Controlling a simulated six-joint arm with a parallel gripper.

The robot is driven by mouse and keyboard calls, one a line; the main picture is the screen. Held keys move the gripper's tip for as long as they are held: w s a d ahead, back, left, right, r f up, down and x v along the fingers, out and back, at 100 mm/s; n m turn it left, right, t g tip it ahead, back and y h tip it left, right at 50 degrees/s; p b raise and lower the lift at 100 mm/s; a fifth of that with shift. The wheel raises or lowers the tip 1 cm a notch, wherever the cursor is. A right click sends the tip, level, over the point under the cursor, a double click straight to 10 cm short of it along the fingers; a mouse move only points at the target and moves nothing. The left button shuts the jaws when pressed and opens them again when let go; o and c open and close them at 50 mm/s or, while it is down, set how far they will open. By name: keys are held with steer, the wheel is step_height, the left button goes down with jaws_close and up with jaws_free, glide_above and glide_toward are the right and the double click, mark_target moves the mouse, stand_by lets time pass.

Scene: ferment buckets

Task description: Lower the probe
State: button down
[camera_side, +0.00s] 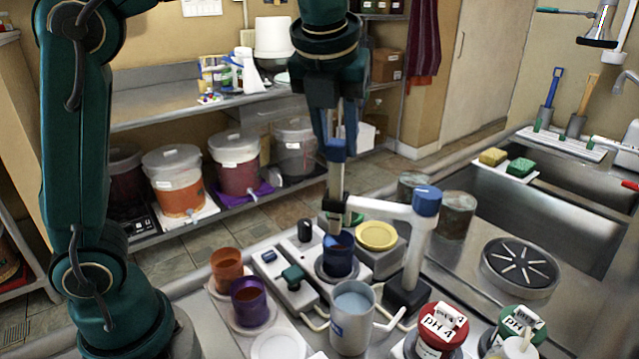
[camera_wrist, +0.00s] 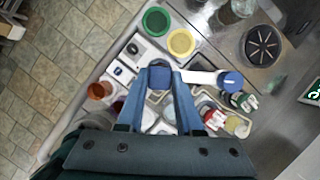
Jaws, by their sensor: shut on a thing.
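The probe (camera_side: 335,180) is a grey upright rod with a blue cap, in the middle of the side view. My gripper (camera_side: 338,143) points down and is shut on the blue cap, which also shows between the fingers in the wrist view (camera_wrist: 160,77). The rod passes by the end of a white holder arm (camera_side: 380,208) on a post with a blue knob (camera_side: 427,201). A dark blue cup (camera_side: 338,262) stands beneath the probe. The probe's lower tip is hard to make out, so I cannot tell whether it is inside the cup.
A white-and-blue beaker (camera_side: 352,318) stands in front of the blue cup. Orange (camera_side: 227,268) and purple (camera_side: 249,300) cups are at left. Red-lidded (camera_side: 437,330) and green-lidded (camera_side: 521,325) pH jars are at front right. The sink (camera_side: 585,215) is right.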

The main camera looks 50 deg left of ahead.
mark_target(335, 173)
steer(key=shift+f, duration=3)
steer(key=c, duration=0.6)
jaws_free()
steer(key=shift+o, duration=0.2)
steer(key=v, duration=0.4)
steer(key=shift+w, duration=0.1)
steer(key=shift+s+d+r, duration=0.15)
steer(key=shift+s+r, duration=0.1)
steer(key=shift+r, duration=0.3)
